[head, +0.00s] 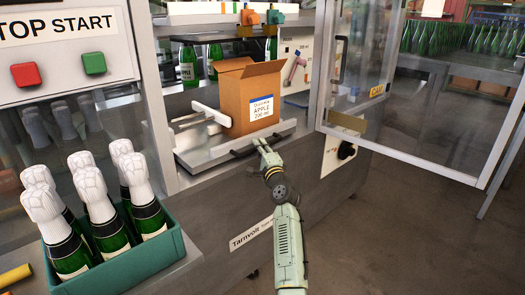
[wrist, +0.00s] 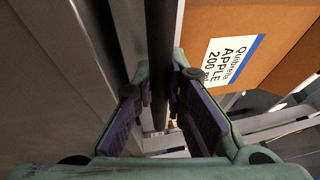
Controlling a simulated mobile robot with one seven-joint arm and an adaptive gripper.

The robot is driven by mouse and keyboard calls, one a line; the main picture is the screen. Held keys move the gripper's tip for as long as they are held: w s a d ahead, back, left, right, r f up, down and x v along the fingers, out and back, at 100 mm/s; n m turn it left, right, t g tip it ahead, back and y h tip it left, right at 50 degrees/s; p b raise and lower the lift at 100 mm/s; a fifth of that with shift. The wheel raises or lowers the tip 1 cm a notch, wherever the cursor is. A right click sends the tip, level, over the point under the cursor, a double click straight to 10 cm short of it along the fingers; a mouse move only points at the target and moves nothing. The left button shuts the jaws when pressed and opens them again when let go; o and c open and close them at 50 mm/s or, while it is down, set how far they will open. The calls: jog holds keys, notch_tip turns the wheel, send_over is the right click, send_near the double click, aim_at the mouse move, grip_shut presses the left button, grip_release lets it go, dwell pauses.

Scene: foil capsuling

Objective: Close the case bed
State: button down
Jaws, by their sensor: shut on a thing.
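The case bed (head: 205,154) is a pale metal tray standing out from the front of the machine. A black bar handle (head: 240,151) runs along its front edge, and it also shows in the wrist view (wrist: 158,50) as a dark bar. My gripper (head: 262,143) is at the right part of this handle. In the wrist view its purple-padded fingers (wrist: 160,108) sit on either side of the bar and hold it. An open cardboard case (head: 232,100) labelled apple stands upright on the bed; its label side (wrist: 255,45) shows in the wrist view.
A clear framed door (head: 350,70) stands open right of the bed. A green crate (head: 140,262) of foil-topped bottles stands at the lower left, below red and green buttons (head: 60,70). Floor is clear at the right.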

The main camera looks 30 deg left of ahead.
jog(key=c, duration=1.6)
grip_release()
jog(key=v, duration=1.2)
